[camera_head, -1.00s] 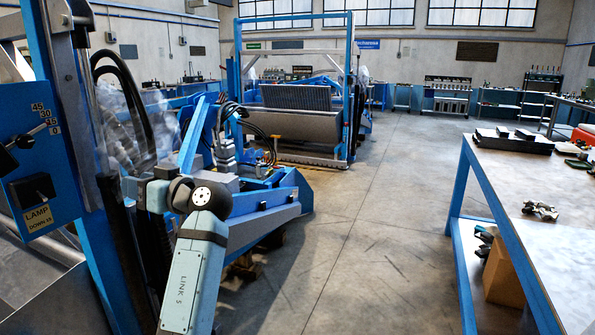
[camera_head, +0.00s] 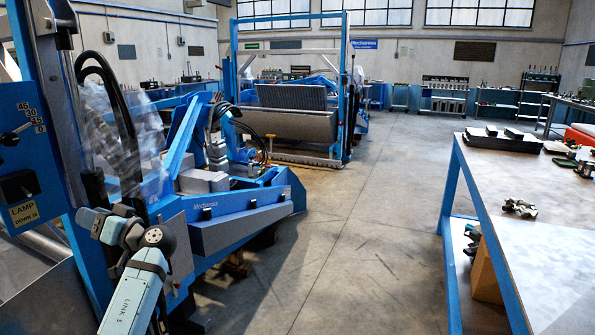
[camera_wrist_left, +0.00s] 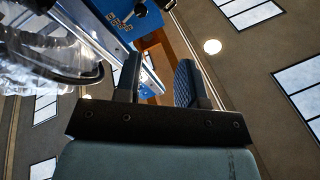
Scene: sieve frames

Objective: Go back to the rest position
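My left gripper (camera_wrist_left: 157,78) is open in the left wrist view, its two dark fingers apart with nothing held between them. In the head view my left arm rises from the bottom edge, and its wrist bends up and left, in front of the blue machine (camera_head: 240,205). The fingers cannot be made out there. The wrist is close below a blue control panel (camera_head: 14,150) with dark knobs and a LAMP label. A blue panel with a knob (camera_wrist_left: 130,15) also shows beyond the fingers in the left wrist view. My right gripper is in neither view.
A blue-legged workbench (camera_head: 545,225) stands at the right with black trays (camera_head: 500,140) and small metal parts (camera_head: 519,207) on top. A large roller machine (camera_head: 290,125) stands behind. The concrete floor (camera_head: 360,240) between is clear. Black hoses (camera_head: 105,85) hang near the panel.

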